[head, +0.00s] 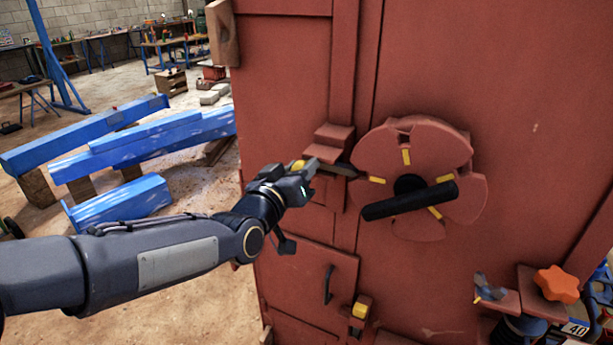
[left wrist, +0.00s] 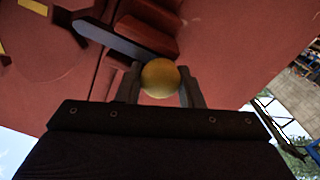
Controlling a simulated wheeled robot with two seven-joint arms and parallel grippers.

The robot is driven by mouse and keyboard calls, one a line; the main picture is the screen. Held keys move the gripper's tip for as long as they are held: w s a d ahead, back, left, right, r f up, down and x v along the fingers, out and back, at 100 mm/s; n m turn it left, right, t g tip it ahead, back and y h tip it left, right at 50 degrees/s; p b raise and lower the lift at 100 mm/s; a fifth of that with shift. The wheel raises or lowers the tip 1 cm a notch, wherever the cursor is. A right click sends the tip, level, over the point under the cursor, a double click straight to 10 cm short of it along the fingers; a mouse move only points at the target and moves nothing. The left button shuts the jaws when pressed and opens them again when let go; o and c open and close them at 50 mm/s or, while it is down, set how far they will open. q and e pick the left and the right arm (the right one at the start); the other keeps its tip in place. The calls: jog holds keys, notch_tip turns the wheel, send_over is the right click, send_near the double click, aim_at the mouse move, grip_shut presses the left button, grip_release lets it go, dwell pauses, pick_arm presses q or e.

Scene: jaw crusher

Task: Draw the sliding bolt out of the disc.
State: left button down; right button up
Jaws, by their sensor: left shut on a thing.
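The red disc (head: 375,150) with a notched rim and yellow marks is on the red door, with a black bar handle (head: 410,200) across it. The sliding bolt is a grey flat bar (head: 336,170) running from the left to the disc's left edge through a stepped red bracket (head: 335,138). How deep its tip sits in the disc I cannot tell. My left gripper (head: 299,172) is shut on the bolt's yellow knob. In the left wrist view the knob (left wrist: 160,78) is between both fingers, and the bar (left wrist: 110,38) leads up-left towards the disc. My right gripper is out of view.
Below are a small hatch with a dark handle (head: 328,284) and a yellow-topped latch (head: 361,307). An orange star knob (head: 556,284) stands at the lower right. Blue beams (head: 150,145) lie on the floor at left. Space left of the bolt, beyond my arm, looks open.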

pick_arm(q)
jog(key=a, duration=0.1)
jog(key=w+a+b, duration=0.1)
jog(key=shift+w+a, duration=0.1)
jog(key=shift+a, duration=0.3)
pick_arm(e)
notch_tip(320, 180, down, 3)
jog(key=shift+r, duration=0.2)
pick_arm(q)
jog(key=c, duration=1.3)
grip_release()
jog(key=o, duration=0.3)
jog(key=shift+a, duration=0.15)
